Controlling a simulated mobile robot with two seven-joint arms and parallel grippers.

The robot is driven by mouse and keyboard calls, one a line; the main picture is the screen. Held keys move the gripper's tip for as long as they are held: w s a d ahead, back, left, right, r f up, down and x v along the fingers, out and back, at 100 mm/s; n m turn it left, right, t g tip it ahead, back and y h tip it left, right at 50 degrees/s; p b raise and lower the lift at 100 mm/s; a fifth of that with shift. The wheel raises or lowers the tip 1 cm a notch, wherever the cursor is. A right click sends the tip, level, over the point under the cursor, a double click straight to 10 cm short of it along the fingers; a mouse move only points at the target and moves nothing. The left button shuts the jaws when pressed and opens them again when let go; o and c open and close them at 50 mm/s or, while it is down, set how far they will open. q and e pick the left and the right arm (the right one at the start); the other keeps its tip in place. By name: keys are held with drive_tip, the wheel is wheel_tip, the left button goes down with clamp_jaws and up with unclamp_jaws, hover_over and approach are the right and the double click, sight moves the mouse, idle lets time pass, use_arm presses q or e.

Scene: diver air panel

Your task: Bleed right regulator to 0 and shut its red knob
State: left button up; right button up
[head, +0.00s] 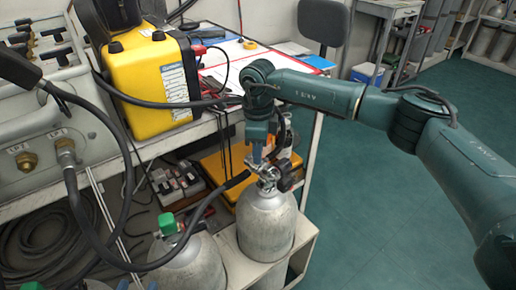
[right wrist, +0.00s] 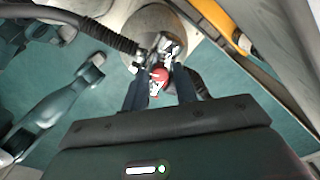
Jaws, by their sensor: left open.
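A grey cylinder (head: 266,222) stands upright on the low shelf. A metal valve and regulator (head: 268,176) sit on its top, with a black round part (head: 290,177) at the right side and a black hose running left. My right gripper (head: 258,163) reaches down to this valve. In the right wrist view, the red knob (right wrist: 159,76) lies between the two fingers of my right gripper (right wrist: 161,78), which appear to touch its sides. The gauge reading cannot be made out. The knob is hidden in the head view.
A second cylinder (head: 190,268) with a green cap (head: 168,223) stands in front left. A grey panel (head: 52,130) with black hoses fills the left. A yellow case (head: 150,80) stands on the bench. Open green floor (head: 355,200) lies to the right.

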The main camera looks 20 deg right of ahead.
drive_tip(key=shift+r, duration=0.5)
wheel_tip(320, 180, up, 12)
drive_tip(key=p, duration=0.1)
